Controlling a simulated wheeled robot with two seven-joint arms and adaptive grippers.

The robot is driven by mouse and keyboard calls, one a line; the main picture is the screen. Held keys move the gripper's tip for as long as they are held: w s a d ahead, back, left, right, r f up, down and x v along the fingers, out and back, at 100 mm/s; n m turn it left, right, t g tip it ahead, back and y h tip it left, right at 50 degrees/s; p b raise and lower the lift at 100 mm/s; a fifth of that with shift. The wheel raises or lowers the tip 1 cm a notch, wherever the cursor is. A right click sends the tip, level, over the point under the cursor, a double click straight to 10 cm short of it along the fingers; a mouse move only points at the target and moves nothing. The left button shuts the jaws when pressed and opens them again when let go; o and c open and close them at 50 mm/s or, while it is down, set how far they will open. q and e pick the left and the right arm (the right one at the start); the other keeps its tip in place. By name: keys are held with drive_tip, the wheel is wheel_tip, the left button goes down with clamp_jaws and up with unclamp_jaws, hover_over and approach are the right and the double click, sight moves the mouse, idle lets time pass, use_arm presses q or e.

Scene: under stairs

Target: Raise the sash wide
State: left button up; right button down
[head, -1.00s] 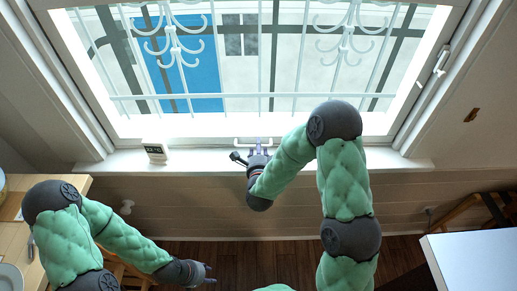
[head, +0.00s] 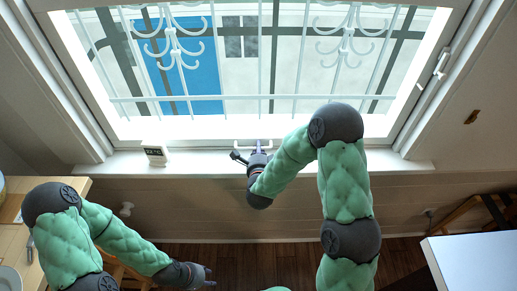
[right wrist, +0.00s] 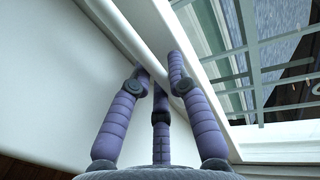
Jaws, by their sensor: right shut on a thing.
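The white-framed window sash (head: 200,130) fills the top of the head view, its lower rail low, just above the sill. A thin white handle bar (head: 245,148) sits at the middle of this rail. My right gripper (head: 261,148) is at the handle. In the right wrist view its purple fingers (right wrist: 158,78) close around a white bar (right wrist: 150,32), partly hidden by them. My left gripper (head: 208,275) is far below the window at the lower left, empty, with its fingers apart.
A small digital clock (head: 156,154) stands on the white sill (head: 355,162), left of my right gripper. A wooden table (head: 55,190) is at the left, a white tabletop (head: 480,262) at the lower right. White ornamental bars (head: 300,60) stand beyond the glass.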

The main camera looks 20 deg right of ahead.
drive_tip(key=p, duration=1.5)
approach(258, 60)
drive_tip(key=x, duration=0.4)
drive_tip(key=shift+w+d+r, duration=0.1)
drive_tip(key=shift+w+d, duration=0.1)
drive_tip(key=shift+w, duration=0.2)
drive_tip(key=c, duration=1.3)
unclamp_jaws()
drive_tip(key=shift+o, duration=0.7)
drive_tip(key=shift+s+a, duration=0.1)
drive_tip(key=shift+s, duration=0.05)
drive_tip(key=v, duration=1.1)
drive_tip(key=shift+s, duration=0.35)
